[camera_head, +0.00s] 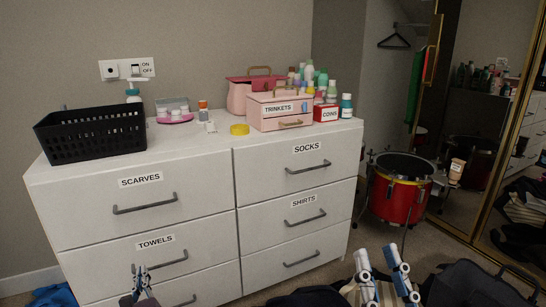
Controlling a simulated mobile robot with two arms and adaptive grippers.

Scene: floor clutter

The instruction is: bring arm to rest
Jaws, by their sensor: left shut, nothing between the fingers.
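My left gripper (140,268) shows at the lower left, in front of the drawer labelled TOWELS. Its fingers are close together with nothing between them. My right gripper (376,251) shows at the bottom right of centre, in front of the floor to the right of the dresser. Its two pale blue-and-white fingers stand apart, and I see nothing between them. Most of both arms lies outside the picture.
A white dresser (188,222) with labelled drawers, all looking shut, fills the middle. On it stand a black basket (92,137), a pink trinkets box (279,111) and bottles. A red drum (394,190) stands to the right. Dark bags (475,285) lie at the lower right.

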